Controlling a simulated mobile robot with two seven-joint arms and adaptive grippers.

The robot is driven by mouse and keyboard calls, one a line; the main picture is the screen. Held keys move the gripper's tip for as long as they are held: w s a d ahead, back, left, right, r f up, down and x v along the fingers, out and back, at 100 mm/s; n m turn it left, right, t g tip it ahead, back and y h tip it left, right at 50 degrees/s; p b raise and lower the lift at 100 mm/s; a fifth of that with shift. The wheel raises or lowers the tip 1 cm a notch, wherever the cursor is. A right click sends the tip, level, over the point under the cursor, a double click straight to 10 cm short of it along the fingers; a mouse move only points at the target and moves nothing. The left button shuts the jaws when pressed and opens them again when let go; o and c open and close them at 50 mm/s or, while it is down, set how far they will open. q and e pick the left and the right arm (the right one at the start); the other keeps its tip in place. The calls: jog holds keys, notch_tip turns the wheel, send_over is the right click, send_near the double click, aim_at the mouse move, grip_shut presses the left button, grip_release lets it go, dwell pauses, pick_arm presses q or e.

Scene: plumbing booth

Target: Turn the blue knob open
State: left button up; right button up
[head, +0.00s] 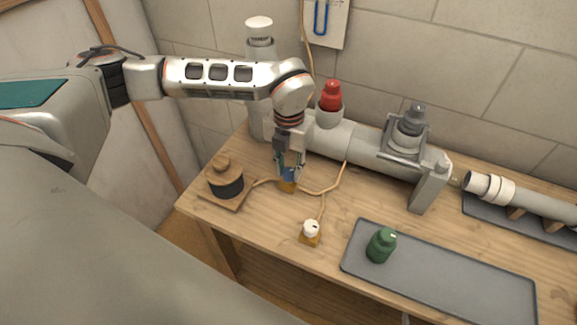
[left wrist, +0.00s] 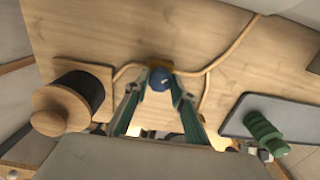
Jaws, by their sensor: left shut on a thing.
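The blue knob (head: 291,173) sits on a small yellow-brown base on the wooden bench, below the large pale pipe. In the left wrist view its round blue top (left wrist: 160,78) shows between the fingertips, with a pale mark on it. My left gripper (head: 288,163) reaches down from above and is shut on the blue knob, one finger on each side. The left gripper (left wrist: 158,88) also shows in the left wrist view. In the head view the fingers hide much of the knob. My right gripper is not in view.
The pale pipe (head: 372,152) behind carries a red knob (head: 331,96) and a grey one (head: 412,118).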

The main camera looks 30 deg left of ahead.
aim_at(289, 171)
pick_arm(q)
jog(key=n, duration=0.3)
jog(key=shift+n, duration=0.4)
jog(key=n+p, duration=0.1)
jog(key=n, duration=0.2)
jog(key=shift+n, duration=1.2)
jog(key=o, duration=1.1)
notch_tip(289, 171, up, 12)
